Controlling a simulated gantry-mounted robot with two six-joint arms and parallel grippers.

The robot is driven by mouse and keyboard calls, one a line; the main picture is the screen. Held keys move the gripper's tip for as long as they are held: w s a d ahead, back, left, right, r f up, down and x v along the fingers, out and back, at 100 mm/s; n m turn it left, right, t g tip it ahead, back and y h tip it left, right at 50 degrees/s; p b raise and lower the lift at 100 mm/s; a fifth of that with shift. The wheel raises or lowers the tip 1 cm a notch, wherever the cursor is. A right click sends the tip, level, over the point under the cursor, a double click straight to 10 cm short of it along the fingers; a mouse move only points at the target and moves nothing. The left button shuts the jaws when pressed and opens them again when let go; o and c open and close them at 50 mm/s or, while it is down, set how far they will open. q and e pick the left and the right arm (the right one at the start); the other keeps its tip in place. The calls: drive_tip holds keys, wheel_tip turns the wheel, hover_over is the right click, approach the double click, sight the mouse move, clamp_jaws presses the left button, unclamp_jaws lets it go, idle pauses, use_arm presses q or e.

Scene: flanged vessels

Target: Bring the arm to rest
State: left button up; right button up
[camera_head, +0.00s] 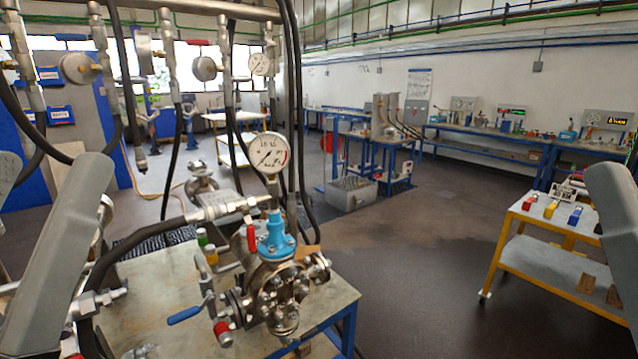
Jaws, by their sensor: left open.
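My left arm (62,255) comes in at the left edge as a tall grey link. My left gripper is open, at the far left, and its fingertips are hard to make out; I see nothing held there. My right arm (612,225) shows only as a grey link at the right edge, with its gripper out of view. Both arm links stand clear of the flanged vessel (275,275), which has a blue top and a round gauge (268,153) above it. The vessel stands on a workbench (165,275) between the arms.
Black hoses and gauges hang from an overhead pipe (200,6) at the left, close to my left arm. A blue-handled valve (187,314) juts out beside the vessel. A yellow-framed cart (548,265) stands near my right arm. The floor (425,265) between is clear.

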wheel_tip(320, 180, up, 38)
drive_tip(key=p, duration=3.4)
drive_tip(key=shift+f, duration=0.15)
